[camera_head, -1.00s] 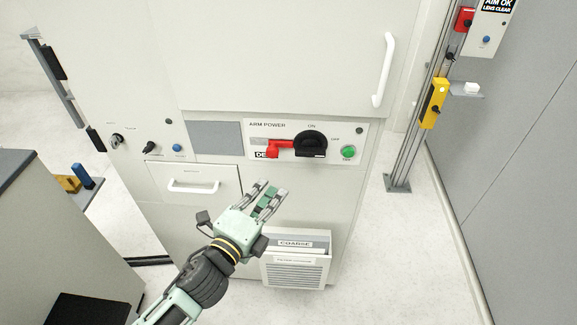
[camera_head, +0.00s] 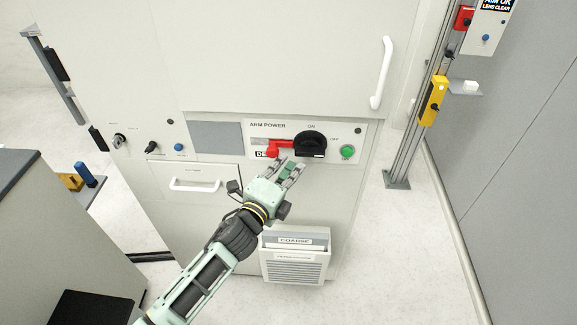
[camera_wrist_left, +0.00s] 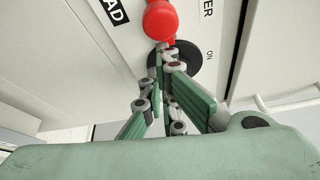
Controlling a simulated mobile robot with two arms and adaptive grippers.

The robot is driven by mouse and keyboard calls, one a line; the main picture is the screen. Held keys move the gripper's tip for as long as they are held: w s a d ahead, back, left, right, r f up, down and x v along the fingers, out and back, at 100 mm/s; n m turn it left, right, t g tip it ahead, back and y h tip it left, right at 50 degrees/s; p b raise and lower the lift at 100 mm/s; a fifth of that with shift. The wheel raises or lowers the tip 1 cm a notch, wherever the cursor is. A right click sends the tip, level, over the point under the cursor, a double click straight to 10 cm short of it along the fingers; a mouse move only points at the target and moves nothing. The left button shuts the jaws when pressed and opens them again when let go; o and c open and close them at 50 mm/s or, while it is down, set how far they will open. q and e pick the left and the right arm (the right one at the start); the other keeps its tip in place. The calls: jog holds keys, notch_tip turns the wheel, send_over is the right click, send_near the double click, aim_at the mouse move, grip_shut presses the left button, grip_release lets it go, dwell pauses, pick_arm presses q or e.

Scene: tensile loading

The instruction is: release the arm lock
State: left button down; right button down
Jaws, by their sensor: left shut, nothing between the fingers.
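The red lever (camera_head: 278,150) sits on the ARM POWER panel, left of the black rotary switch (camera_head: 311,143). I take the red lever to be the arm lock. My left gripper (camera_head: 289,167) is shut and empty, just below the red lever and the black switch. In the left wrist view the red lever's rounded end (camera_wrist_left: 160,20) is just beyond the fingertips (camera_wrist_left: 165,52), with the black switch (camera_wrist_left: 190,68) behind them. I cannot tell whether the fingertips touch the lever. My right gripper is not in view.
A green button (camera_head: 347,151) is right of the switch. A drawer handle (camera_head: 195,186) sticks out lower left, and a vented COARSE box (camera_head: 294,268) hangs below. A grey cabinet (camera_head: 50,220) stands at the left. The floor at the right is clear.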

pick_arm(q)
jog(key=a, duration=0.4)
jog(key=shift+w+a+p, duration=0.1)
jog(key=shift+w+p, duration=0.15)
jog(key=shift+p, duration=0.1)
